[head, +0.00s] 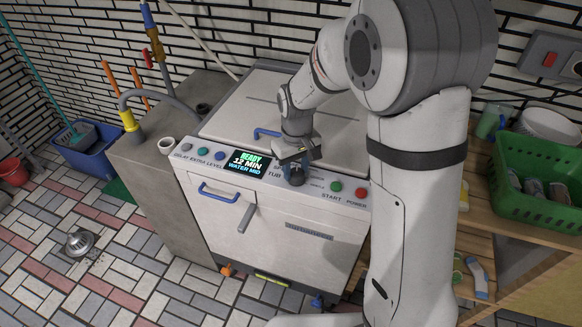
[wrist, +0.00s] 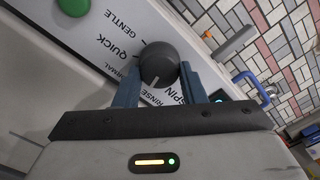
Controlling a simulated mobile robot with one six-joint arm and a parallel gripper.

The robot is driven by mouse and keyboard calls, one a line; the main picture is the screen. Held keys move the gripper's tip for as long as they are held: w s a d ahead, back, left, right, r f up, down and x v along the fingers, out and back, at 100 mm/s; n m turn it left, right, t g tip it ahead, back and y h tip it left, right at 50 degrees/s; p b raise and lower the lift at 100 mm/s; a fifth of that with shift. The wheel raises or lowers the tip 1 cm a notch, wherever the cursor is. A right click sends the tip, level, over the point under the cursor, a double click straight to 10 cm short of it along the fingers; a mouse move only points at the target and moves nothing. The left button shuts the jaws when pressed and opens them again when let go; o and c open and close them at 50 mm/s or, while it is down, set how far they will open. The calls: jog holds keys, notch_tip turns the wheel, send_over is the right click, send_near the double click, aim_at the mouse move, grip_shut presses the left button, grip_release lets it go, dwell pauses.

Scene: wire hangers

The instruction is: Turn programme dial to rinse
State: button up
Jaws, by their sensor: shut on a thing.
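The programme dial (wrist: 158,62) is a round black knob on the white control panel of the washing machine (head: 290,222). In the wrist view its white pointer mark faces down toward the printed word RINSE, close to SPIN. The words QUICK and GENTLE are to its left; NORMAL is partly hidden by a finger. My gripper (wrist: 161,70) has its two blue fingers on either side of the dial and is shut on it. In the head view my gripper (head: 296,168) is at the panel, over the dial (head: 296,178), which is partly hidden.
The display (head: 248,161) reads READY, 12 MIN, WATER MID. A green START button (head: 336,187) and a red POWER button (head: 361,192) are right of the dial. Other buttons line the panel's left. A green basket (head: 540,207) stands on a wooden bench at right.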

aim_at(297, 172)
jog(key=shift+n, duration=0.5)
jog(key=shift+d, duration=0.1)
jog(key=o, duration=0.8)
jog(key=shift+w, duration=0.1)
jog(key=shift+c, duration=0.2)
jog(key=shift+o, duration=1.2)
notch_tip(297, 172, up, 8)
jog(key=shift+f, duration=0.1)
